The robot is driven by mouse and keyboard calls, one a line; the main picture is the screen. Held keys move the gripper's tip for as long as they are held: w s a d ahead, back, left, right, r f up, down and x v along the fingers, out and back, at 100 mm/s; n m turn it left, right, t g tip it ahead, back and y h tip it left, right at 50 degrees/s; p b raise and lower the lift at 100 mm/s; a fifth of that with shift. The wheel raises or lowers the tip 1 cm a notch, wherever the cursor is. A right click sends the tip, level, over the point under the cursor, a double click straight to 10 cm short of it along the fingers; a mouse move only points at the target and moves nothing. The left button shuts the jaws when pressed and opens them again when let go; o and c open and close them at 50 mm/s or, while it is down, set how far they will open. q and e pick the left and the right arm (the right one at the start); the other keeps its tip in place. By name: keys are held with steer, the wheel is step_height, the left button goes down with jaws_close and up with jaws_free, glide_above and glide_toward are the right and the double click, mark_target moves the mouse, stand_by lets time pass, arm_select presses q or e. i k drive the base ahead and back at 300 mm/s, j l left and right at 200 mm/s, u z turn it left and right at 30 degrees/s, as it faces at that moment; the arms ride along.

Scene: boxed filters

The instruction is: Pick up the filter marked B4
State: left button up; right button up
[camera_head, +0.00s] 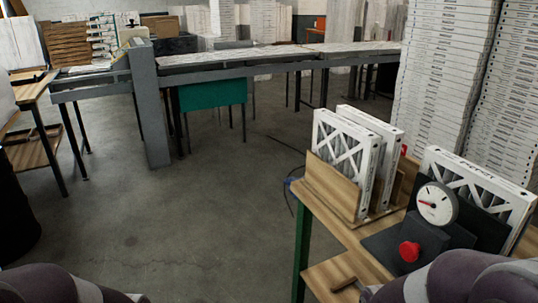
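Two white-framed pleated filters stand upright in a wooden holder on the table at the right: a front one (345,152) and one behind it (392,160). A third white-framed filter (478,188) stands at the far right, behind a dial gauge. Dark lettering shows on its top edge, but it is too small to read. I cannot tell which filter is marked B4. Only purple-grey parts of my arms show at the bottom left and bottom right. Neither gripper is in view.
The wooden table (345,236) has green legs. A gauge (437,203) and a red button (409,251) stand in front of the right filter. Tall stacks of white boxes (440,75) rise behind. A conveyor (250,58) crosses the back. The floor (190,215) at centre-left is clear.

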mark_target(352, 150)
steer(key=i+j+u, duration=0.4)
steer(key=i, duration=0.55)
steer(key=i+l+u, duration=0.1)
steer(key=i+u, duration=0.25)
steer(key=i, duration=0.55)
steer(key=i+l+z, duration=0.1)
steer(key=i+z, duration=0.25)
steer(key=i, duration=0.2)
steer(key=i+z, duration=0.35)
steer(key=i, duration=0.15)
steer(key=i+j+z, duration=0.35)
steer(key=i, duration=0.2)
steer(key=i+j+z, duration=0.3)
steer(key=i, duration=0.2)
steer(key=i+l+z, duration=0.2)
steer(key=z, duration=0.25)
steer(key=i+z, duration=0.65)
steer(key=z, duration=0.25)
steer(key=i+z, duration=0.4)
steer(key=i+j+z, duration=0.15)
steer(key=z, duration=0.3)
